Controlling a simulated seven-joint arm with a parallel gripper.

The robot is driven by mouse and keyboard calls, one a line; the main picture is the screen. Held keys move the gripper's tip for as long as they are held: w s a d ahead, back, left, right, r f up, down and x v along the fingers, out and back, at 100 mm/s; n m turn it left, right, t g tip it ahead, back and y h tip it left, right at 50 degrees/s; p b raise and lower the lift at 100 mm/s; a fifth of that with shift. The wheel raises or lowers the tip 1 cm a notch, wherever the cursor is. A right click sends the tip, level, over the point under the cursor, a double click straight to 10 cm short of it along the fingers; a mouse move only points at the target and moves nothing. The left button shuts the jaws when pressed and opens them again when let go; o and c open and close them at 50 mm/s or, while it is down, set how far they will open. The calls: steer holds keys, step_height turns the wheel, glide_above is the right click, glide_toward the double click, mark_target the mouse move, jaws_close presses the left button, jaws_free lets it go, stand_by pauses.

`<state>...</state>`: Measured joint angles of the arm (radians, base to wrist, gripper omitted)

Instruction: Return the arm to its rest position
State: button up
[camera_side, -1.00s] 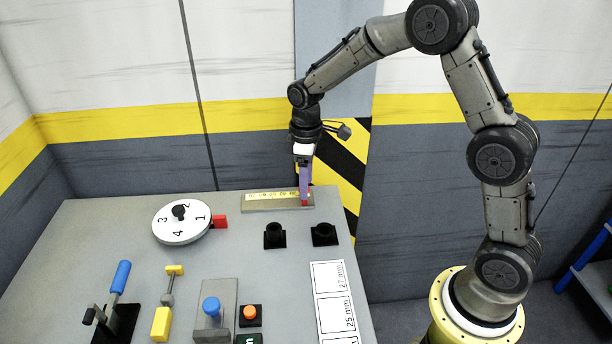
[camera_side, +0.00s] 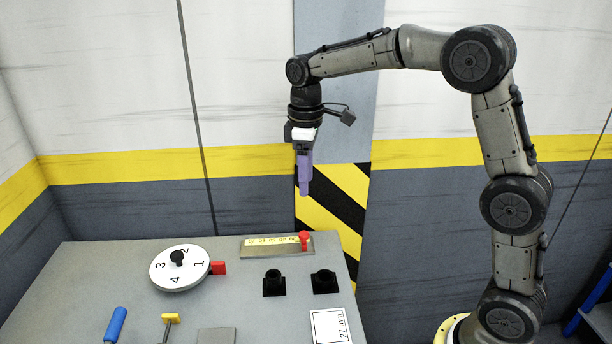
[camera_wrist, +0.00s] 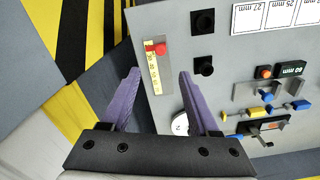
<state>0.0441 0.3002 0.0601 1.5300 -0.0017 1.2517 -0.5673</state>
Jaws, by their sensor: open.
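My gripper (camera_side: 304,180) hangs pointing down above the back of the grey table, well clear of it, with nothing held. In the wrist view its two purple fingers (camera_wrist: 158,92) are spread apart with empty space between them. Below it is the slider with a yellow scale and a red knob (camera_side: 304,238), the knob at the right end of its plate (camera_side: 262,250). In the wrist view the red knob (camera_wrist: 160,49) shows between the fingers, farther down. My arm is bent, with its upper links raised to the right.
A striped wall panel (camera_side: 335,200) stands behind. The air around my gripper is free.

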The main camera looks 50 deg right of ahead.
steer(key=s+a+r+t, duration=0.1)
steer(key=s+r+t, duration=0.2)
steer(key=s+r, duration=0.85)
steer(key=s+f+m+t, duration=0.1)
steer(key=s+f+m, duration=0.2)
steer(key=s+f, duration=0.2)
steer(key=s+f+m+t, duration=0.1)
steer(key=s+f+m, duration=0.2)
steer(key=s, duration=0.7)
steer(key=shift+a+f+t, duration=0.3)
steer(key=shift+a+f, duration=0.15)
steer(key=shift+f, duration=0.45)
